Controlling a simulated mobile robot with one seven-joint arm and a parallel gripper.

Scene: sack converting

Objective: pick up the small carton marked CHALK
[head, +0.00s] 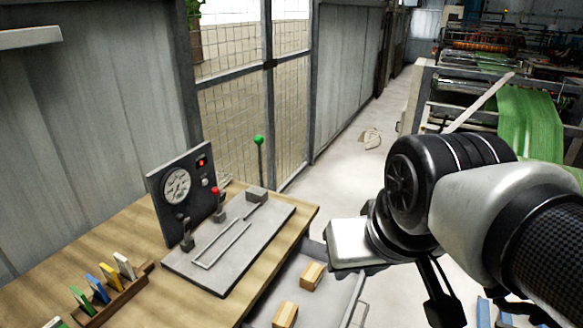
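Two small tan boxes with a lighter band lie in an open grey drawer or tray (332,287) below the workbench edge. One box (312,276) is farther back and the other box (285,315) is nearer, cut by the bottom edge of the head view. No lettering is readable on either, so I cannot tell which, if any, is marked CHALK. My gripper (445,302) shows only partly as dark parts hanging below my wrist, right of the drawer and apart from the boxes. Its fingertips are not clear.
The wooden workbench (140,240) holds a gauge panel (180,190), a grey plate with levers (230,245) and a rack of coloured cards (112,300). A machine with green sheet (530,120) is at back right. Floor between is mostly clear.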

